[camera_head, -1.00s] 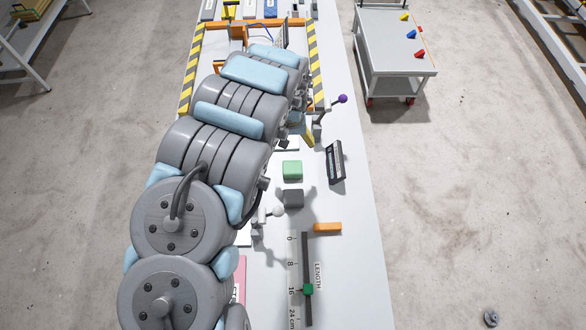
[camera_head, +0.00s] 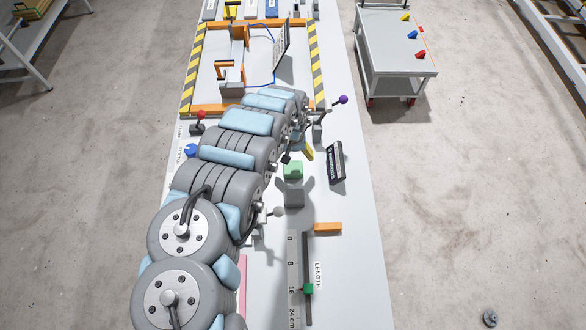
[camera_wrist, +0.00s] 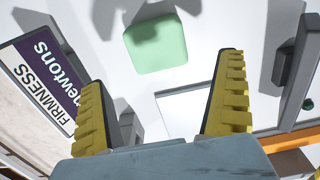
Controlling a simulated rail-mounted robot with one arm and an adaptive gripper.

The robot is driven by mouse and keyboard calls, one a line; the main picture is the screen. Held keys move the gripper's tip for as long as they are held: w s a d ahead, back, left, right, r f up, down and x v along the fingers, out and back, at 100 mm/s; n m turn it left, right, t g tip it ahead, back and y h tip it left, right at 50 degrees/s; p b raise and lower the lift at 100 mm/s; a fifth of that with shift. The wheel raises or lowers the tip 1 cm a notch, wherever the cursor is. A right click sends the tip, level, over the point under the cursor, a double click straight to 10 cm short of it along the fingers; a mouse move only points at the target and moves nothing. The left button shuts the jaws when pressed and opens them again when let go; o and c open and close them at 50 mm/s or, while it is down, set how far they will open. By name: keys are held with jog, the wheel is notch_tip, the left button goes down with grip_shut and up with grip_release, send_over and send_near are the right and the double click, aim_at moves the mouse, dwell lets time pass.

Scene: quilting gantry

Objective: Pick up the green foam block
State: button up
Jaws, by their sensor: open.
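The green foam block (camera_head: 293,172) sits on the pale bench just right of my arm in the head view, with a shadow over its upper part. In the wrist view the green foam block (camera_wrist: 157,45) lies on the white surface beyond the fingertips, with clear space around it and shadow across its top. My gripper (camera_wrist: 162,70) is open. Its two yellow ridged fingers stand wide apart, with nothing between them. In the head view my arm largely hides the gripper; a yellow finger shows just above and right of the block.
A grey block (camera_head: 294,194) stands just in front of the green one. A firmness display (camera_head: 335,162) is to the right. An orange bar (camera_head: 328,228) and a length scale (camera_head: 293,278) lie nearer. A purple-knobbed lever (camera_head: 342,99) and a striped frame (camera_head: 315,62) are farther back.

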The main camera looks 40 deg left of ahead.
aim_at(293, 167)
jog(key=shift+f, duration=0.4)
jog(key=shift+s+d+f+p, duration=0.15)
jog(key=shift+d+f+p, duration=0.05)
jog(key=shift+f, duration=0.5)
jog(key=shift+s+d+f+p, duration=0.15)
jog(key=shift+d+f, duration=0.05)
jog(key=shift+f, duration=0.5)
jog(key=shift+w+f, duration=0.1)
jog(key=shift+f, duration=1.1)
jog(key=c, duration=0.7)
